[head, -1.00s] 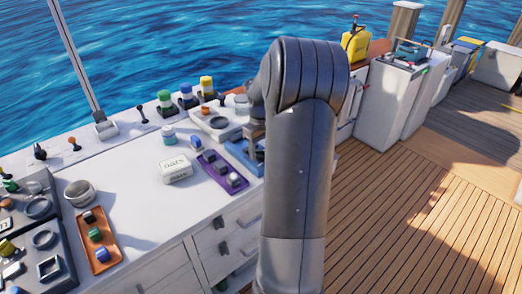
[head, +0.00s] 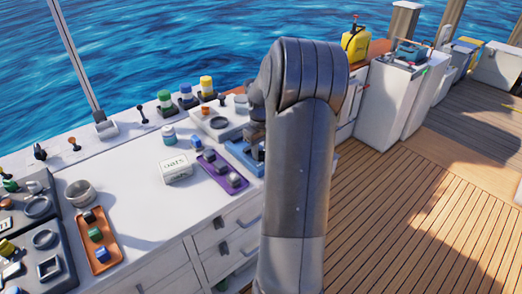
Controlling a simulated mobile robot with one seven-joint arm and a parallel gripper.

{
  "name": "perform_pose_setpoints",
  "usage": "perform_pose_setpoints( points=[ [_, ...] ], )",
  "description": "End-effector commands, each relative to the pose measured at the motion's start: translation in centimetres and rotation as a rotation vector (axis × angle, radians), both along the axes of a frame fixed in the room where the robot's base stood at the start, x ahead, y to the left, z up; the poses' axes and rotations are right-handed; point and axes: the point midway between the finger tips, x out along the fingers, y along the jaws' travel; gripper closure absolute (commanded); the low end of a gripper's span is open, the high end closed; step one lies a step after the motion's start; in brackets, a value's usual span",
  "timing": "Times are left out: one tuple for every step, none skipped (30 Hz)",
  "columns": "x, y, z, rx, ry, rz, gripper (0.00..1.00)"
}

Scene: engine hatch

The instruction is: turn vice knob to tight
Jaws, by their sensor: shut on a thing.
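The blue vice (head: 243,158) sits on the white counter near its right end, partly covered by my arm. My gripper (head: 257,153) is at the vice, pointing down, just left of my arm's big elbow. Only a dark part of it shows. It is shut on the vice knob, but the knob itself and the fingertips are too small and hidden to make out. I cannot tell the knob's angle or how tight the vice is.
A purple tray (head: 222,175) with several small blocks lies just left of the vice. The wooden deck (head: 400,220) at right is clear.

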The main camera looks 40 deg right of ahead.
Motion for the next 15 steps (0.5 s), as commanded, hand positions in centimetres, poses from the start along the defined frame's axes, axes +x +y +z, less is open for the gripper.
perform_pose_setpoints(
  points=[
    [0.01, -0.01, 0.03, 0.000, 0.000, -0.002, 0.88],
    [0.01, 0.00, 0.03, 0.000, 0.000, -0.004, 0.88],
    [0.01, 0.00, 0.03, 0.000, 0.000, -0.008, 0.88],
    [0.02, 0.01, 0.03, 0.000, 0.000, -0.013, 0.88],
    [0.02, 0.01, 0.03, 0.000, 0.000, -0.019, 0.88],
    [0.02, 0.01, 0.03, 0.000, 0.000, -0.030, 0.88],
    [0.02, 0.01, 0.03, 0.000, 0.000, -0.039, 0.88],
    [0.02, 0.01, 0.04, -0.001, 0.000, -0.050, 0.88],
    [0.04, 0.03, 0.04, -0.001, 0.000, -0.067, 0.88],
    [0.05, 0.04, 0.04, -0.001, 0.000, -0.081, 0.88],
    [0.04, 0.03, 0.05, -0.001, 0.000, -0.099, 0.88],
    [0.02, 0.01, 0.05, -0.001, 0.000, -0.124, 0.88],
    [0.06, 0.06, 0.05, -0.001, 0.000, -0.145, 0.88],
    [0.07, 0.07, 0.05, -0.001, 0.000, -0.167, 0.88],
    [0.04, 0.03, 0.06, -0.001, 0.000, -0.200, 0.88]
  ],
)
